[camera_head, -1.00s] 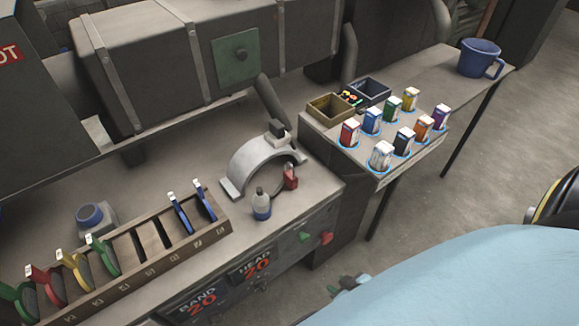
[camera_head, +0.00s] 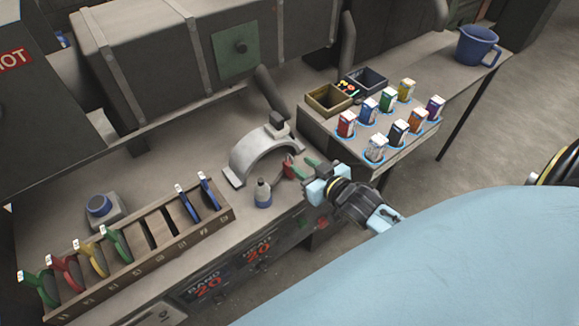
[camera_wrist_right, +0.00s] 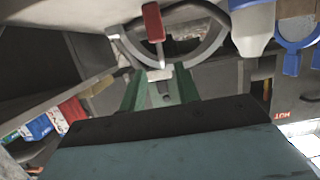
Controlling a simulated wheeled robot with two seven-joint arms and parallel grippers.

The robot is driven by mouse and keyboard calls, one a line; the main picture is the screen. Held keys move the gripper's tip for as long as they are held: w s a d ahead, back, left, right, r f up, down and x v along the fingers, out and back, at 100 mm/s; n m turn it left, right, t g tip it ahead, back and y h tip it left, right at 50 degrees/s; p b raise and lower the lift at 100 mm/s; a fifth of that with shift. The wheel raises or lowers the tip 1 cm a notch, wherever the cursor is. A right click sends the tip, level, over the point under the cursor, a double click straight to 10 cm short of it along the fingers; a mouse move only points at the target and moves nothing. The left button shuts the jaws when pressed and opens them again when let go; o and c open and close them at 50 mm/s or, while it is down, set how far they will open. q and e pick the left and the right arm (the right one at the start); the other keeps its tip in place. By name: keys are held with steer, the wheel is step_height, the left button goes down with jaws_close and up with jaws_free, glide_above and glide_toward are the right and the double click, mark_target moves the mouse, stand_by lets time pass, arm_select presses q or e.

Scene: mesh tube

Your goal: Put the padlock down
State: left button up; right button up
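The red padlock (camera_head: 288,168) is at the right end of the grey arched guard (camera_head: 262,150) on the bench. My right gripper (camera_head: 302,168) has its green fingers beside the padlock, pointing at it from the right. In the right wrist view, the padlock (camera_wrist_right: 153,22) shows beyond the fingers, with a thin metal part running down from it. The green fingers (camera_wrist_right: 161,85) are spread, and a small pale block shows between or behind them. I see no firm grip on the padlock. My left gripper is in neither view.
A small bottle (camera_head: 263,194) stands close to the guard. A wooden rack (camera_head: 150,257) with coloured tools lies to the left. Coloured boxes stand in blue rings on the side shelf (camera_head: 355,142). A blue mug (camera_head: 475,46) is at the back right.

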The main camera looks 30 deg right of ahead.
mark_target(293, 162)
steer(key=shift+f+x, duration=0.15)
steer(key=shift+x, duration=1.5)
steer(key=shift+f+x, duration=0.15)
steer(key=shift+x, duration=1.5)
steer(key=shift+s+a, duration=0.15)
steer(key=shift+c, duration=0.3)
jaws_close()
